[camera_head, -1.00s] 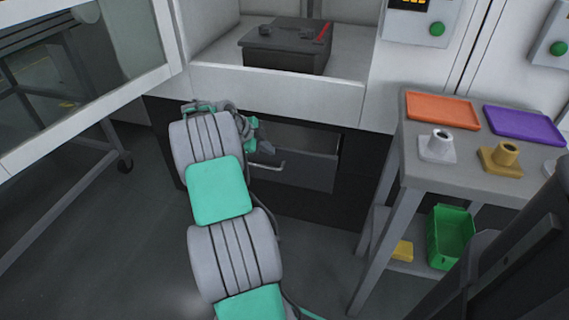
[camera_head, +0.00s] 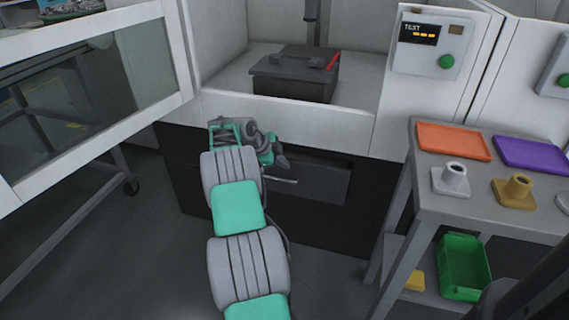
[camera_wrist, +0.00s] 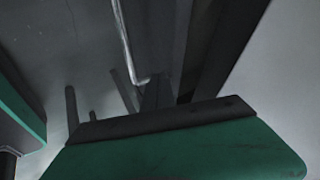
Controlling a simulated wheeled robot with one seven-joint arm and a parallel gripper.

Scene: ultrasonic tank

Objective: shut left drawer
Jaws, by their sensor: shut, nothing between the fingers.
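The drawer (camera_head: 318,184) is a dark grey front low in the white cabinet, below the bay. A narrow dark gap shows above its front, so it looks nearly flush; whether it is fully shut is hard to tell. Its silver bar handle (camera_head: 280,180) is on the left part of the front and also shows in the wrist view (camera_wrist: 127,45). My gripper (camera_head: 282,162) is shut and empty, at the upper left of the drawer front, close to the handle. My arm hides the drawer's left end. I cannot tell whether the fingers touch the front.
A black battery-like box (camera_head: 295,75) sits in the bay above. A grey side table (camera_head: 440,205) stands on the right with an orange tray (camera_head: 453,140), a purple tray (camera_head: 533,153) and a green bin (camera_head: 465,268) below. A glazed panel (camera_head: 100,85) juts out at left.

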